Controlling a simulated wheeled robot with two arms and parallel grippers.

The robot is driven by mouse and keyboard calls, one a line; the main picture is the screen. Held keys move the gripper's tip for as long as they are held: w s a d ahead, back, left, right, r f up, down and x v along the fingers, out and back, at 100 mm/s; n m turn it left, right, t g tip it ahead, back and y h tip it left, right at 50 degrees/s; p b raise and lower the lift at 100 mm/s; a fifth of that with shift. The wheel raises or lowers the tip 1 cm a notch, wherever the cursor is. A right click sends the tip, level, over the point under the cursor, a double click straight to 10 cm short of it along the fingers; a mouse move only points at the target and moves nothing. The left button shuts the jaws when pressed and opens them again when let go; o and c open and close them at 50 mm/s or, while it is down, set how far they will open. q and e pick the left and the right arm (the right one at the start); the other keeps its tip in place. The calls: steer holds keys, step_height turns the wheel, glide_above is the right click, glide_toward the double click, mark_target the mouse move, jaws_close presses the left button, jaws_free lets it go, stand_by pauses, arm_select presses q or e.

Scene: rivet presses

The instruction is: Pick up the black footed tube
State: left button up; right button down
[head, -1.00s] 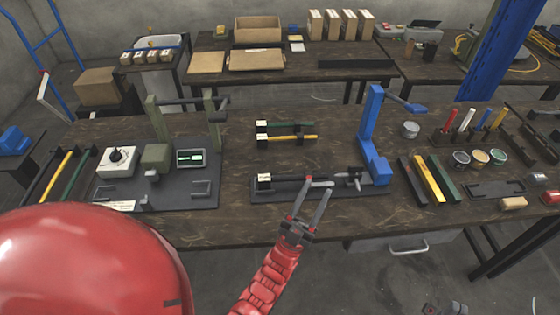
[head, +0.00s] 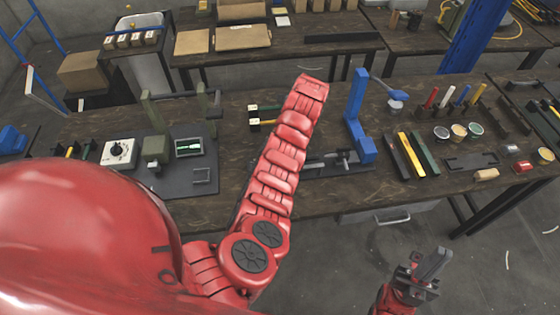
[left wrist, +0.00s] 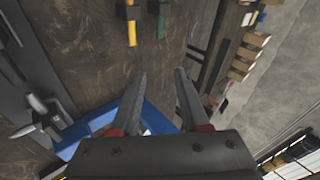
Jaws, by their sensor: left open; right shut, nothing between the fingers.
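I cannot make out the black footed tube in either current view. My left arm covers the near left part of the blue press's base in the head view, where a black tube with a white foot lay before. The press's blue frame (head: 357,115) stands right of that arm. It also shows in the left wrist view (left wrist: 118,122), below and left of my left gripper (left wrist: 160,75). That gripper is open and empty over the wooden table; it is hidden in the head view. My right gripper (head: 432,265) is shut and empty, low in front of the table.
A yellow tube (left wrist: 131,30) and a green tube (left wrist: 160,20) show ahead of the left fingers. A green press (head: 155,150) stands left on the table (head: 190,205). Black, yellow and green bars (head: 410,150) and several cups (head: 458,131) are right of the blue press.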

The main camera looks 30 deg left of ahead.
arm_select(q)
steer(key=s+d+r+g+h, duration=0.1)
steer(key=s+d+r+g, duration=0.1)
steer(key=s+g, duration=0.35)
steer(key=s+d+r+g+h, duration=0.2)
steer(key=s, duration=0.7)
steer(key=shift+m, duration=0.4)
steer(key=f, duration=0.4)
steer(key=f+b, duration=0.1)
steer(key=f, duration=0.3)
steer(key=f+b, duration=0.1)
steer(key=f, duration=0.2)
steer(key=shift+w+d+f, duration=0.1)
steer(key=shift+w+f, duration=0.15)
steer(key=shift+f, duration=0.15)
steer(key=shift+f+p, duration=0.3)
steer(key=shift+p, duration=0.1)
step_height(320, 180, down, 4)
steer(key=shift+r+p, duration=0.15)
steer(key=shift+p, duration=0.8)
steer(key=shift+w+f, duration=0.1)
steer(key=shift+f, duration=0.3)
jaws_close()
